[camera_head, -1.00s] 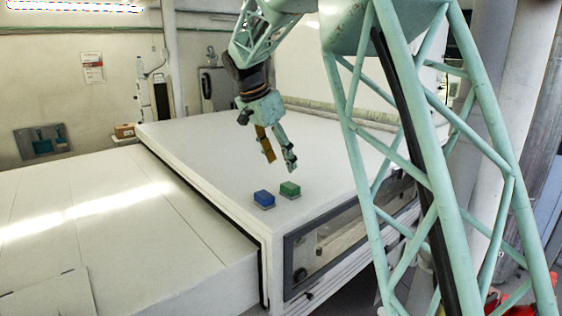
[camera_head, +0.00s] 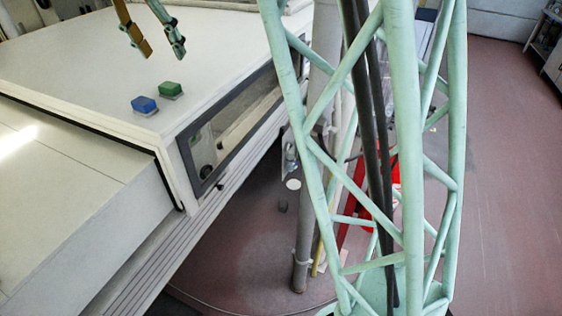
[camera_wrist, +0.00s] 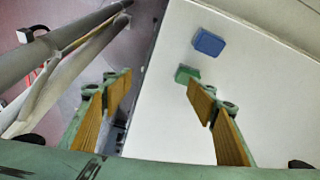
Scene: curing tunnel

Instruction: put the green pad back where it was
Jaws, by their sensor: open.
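The green pad (camera_head: 170,89) lies on the white top of the tunnel housing (camera_head: 100,55), near its front corner. It also shows in the wrist view (camera_wrist: 186,74), just beyond the tip of the right-hand finger, which may hide part of it. The blue pad (camera_head: 144,105) lies beside it, a small gap apart, and shows in the wrist view (camera_wrist: 208,42). My gripper (camera_head: 164,52) is above the housing top, fingers spread and pointing down, with nothing between them. In the wrist view its fingers (camera_wrist: 160,83) stand wide apart.
A windowed panel (camera_head: 235,120) runs along the housing's side below the edge near the pads. A lower white surface (camera_head: 60,190) lies to the left. A pipe and red items (camera_head: 395,175) stand on the floor behind my column. The housing top is otherwise clear.

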